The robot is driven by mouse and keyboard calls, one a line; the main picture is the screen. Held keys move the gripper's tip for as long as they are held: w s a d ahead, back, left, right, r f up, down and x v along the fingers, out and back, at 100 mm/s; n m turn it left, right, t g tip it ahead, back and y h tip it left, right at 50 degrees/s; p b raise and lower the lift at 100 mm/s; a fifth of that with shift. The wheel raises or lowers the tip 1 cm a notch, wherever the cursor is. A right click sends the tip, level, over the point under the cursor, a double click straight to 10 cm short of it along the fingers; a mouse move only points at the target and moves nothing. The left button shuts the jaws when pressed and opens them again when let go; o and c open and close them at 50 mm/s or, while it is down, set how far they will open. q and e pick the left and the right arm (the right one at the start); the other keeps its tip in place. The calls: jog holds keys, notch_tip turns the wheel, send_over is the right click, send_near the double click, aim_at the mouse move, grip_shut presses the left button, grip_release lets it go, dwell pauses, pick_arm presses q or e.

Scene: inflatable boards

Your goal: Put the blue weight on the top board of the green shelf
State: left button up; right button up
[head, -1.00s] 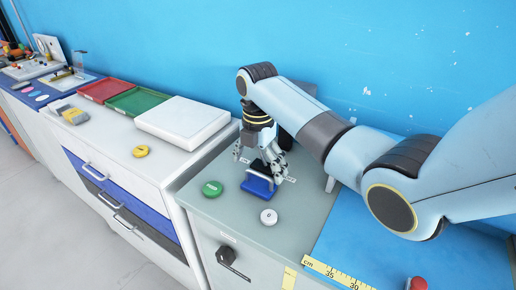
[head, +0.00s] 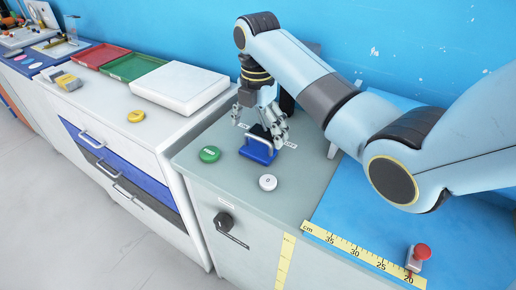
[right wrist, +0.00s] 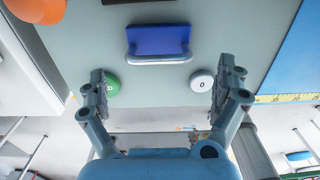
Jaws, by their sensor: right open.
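The blue weight (head: 258,152), a blue block with a grey bar handle, stands on the grey-green cabinet top. It also shows in the right wrist view (right wrist: 158,40), handle toward my fingers. My right gripper (head: 262,126) is open and empty, pointing down just above and behind the weight. In the right wrist view my open fingers (right wrist: 164,85) are spread wider than the weight, which lies beyond their tips. I cannot tell whether the fingers touch it. My left gripper is out of view. I see no green shelf in these frames.
A green disc (head: 209,154) and a white disc (head: 268,182) flank the weight in front. A white counter to the left holds a yellow disc (head: 136,116), a white slab (head: 180,86), and red (head: 100,57) and green trays (head: 134,68).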

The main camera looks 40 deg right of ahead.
aim_at(258, 150)
jog(key=f, duration=0.5)
jog(key=shift+w+d+f+p, duration=0.1)
jog(key=shift+d+f+p, duration=0.1)
jog(key=shift+f+p, duration=0.1)
jog(key=shift+r, duration=0.1)
jog(key=c, duration=1.6)
